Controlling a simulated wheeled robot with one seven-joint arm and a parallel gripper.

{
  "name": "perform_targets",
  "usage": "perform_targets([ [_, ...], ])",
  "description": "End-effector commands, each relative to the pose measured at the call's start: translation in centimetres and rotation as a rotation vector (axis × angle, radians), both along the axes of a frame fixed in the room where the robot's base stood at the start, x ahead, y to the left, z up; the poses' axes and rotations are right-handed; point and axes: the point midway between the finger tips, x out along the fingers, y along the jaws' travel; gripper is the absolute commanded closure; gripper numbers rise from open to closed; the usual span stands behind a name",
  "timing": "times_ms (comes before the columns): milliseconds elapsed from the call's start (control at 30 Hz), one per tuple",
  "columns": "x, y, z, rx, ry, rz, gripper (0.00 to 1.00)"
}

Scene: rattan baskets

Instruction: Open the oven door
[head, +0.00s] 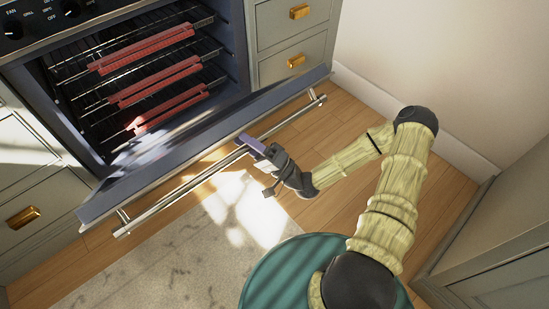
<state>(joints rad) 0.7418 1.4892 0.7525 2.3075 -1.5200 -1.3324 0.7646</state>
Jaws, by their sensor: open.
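The oven (47,96) is at the upper left with its door (113,195) hinged down and partly open, tilted outward. The inside racks are in full view. A long metal handle bar (175,196) runs along the door's outer side near its free edge. My gripper (259,162) is at the middle of the handle bar, to its right in the picture. Its jaws are open, and one purplish finger reaches the bar or lies just over it. I cannot tell whether the jaws are around the bar or touching it.
Red-edged racks (152,78) sit inside the oven. Drawers with brass pulls (296,61) flank it on both sides. A pale wall (440,70) and a grey-green cabinet (510,245) stand at the right. Wooden floor (330,125) and a light rug (165,275) lie clear below the door.

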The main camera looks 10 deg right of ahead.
Motion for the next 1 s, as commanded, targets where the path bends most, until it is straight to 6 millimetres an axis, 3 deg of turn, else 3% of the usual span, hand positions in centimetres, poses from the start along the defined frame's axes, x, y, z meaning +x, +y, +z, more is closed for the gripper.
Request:
perform_targets([
  [400, -3.5, -5.8, -3.5, 0.002, 0.001, -0.007, 0.56],
  [667, -5.8, -9.8, -6.1, 0.003, 0.0, -0.009, 0.35],
  [700, -6.2, -10.3, -6.4, 0.003, 0.001, -0.009, 0.37],
  [767, -6.7, -11.0, -7.0, 0.004, 0.0, -0.008, 0.56],
  [1000, -7.6, -12.2, -8.1, 0.002, 0.001, -0.001, 0.56],
])
